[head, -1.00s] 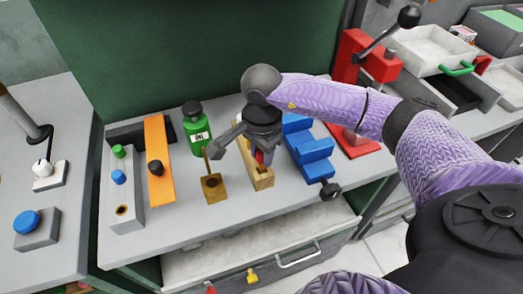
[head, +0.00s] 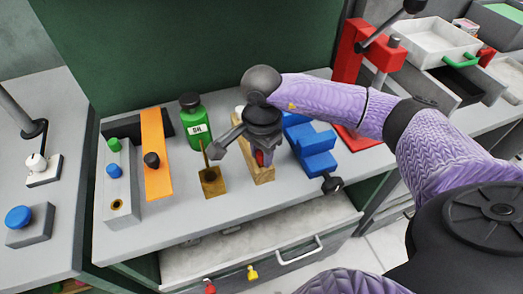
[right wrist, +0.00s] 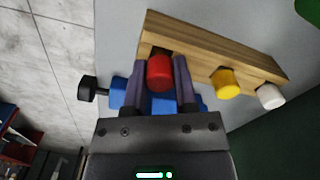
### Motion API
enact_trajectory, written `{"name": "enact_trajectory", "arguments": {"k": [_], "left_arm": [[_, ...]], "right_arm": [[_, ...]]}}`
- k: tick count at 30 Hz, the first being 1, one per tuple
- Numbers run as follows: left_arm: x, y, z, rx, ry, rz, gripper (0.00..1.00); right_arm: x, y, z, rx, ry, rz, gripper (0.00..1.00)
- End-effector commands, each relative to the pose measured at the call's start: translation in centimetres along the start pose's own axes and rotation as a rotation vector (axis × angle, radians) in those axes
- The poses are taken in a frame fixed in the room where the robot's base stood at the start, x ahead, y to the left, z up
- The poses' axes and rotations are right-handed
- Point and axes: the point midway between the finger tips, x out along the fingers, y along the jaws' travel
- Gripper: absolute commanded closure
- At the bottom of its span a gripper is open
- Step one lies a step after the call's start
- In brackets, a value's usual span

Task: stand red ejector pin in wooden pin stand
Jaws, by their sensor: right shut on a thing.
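The red ejector pin (right wrist: 160,72) is between the fingers of my right gripper (right wrist: 170,85), which is shut on it. Only its red head shows clearly in the right wrist view. The wooden pin stand (right wrist: 205,48) is directly behind it, and a dark opening shows beside the red head. I cannot tell whether the pin's shaft is in the stand. A yellow pin (right wrist: 227,82) and a white pin (right wrist: 269,96) are in the same stand. In the head view the right gripper (head: 258,155) covers much of the stand (head: 262,176). My left gripper is not in view.
A blue stepped block (head: 310,147) stands close to the right of the stand. A small brown block (head: 212,182) with an upright stick and a green oil bottle (head: 195,125) are to the left. A red press (head: 352,60) stands farther right. An open drawer (head: 215,262) is below.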

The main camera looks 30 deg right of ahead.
Motion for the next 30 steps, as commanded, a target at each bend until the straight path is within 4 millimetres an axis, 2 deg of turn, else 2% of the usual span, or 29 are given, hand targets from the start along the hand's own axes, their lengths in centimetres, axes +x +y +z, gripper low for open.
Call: {"name": "enact_trajectory", "arguments": {"k": [9,10,15,16,25,30], "left_arm": [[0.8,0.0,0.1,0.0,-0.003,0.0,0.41],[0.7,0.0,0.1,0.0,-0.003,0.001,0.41],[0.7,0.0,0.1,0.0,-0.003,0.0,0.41],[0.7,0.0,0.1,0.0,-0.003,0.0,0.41],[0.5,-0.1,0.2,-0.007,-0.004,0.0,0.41],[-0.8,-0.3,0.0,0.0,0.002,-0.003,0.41]], "right_arm": [[0.9,0.0,0.0,0.0,0.0,0.001,1.0],[0.9,0.0,0.0,0.0,0.0,0.001,0.63],[0.8,0.0,0.0,0.0,0.0,0.0,0.27],[0.8,0.0,0.0,0.0,0.0,0.0,0.24],[0.5,0.0,0.0,0.0,0.0,-0.001,0.24],[-4.3,-0.1,0.0,0.0,0.002,-0.005,0.24]]}}
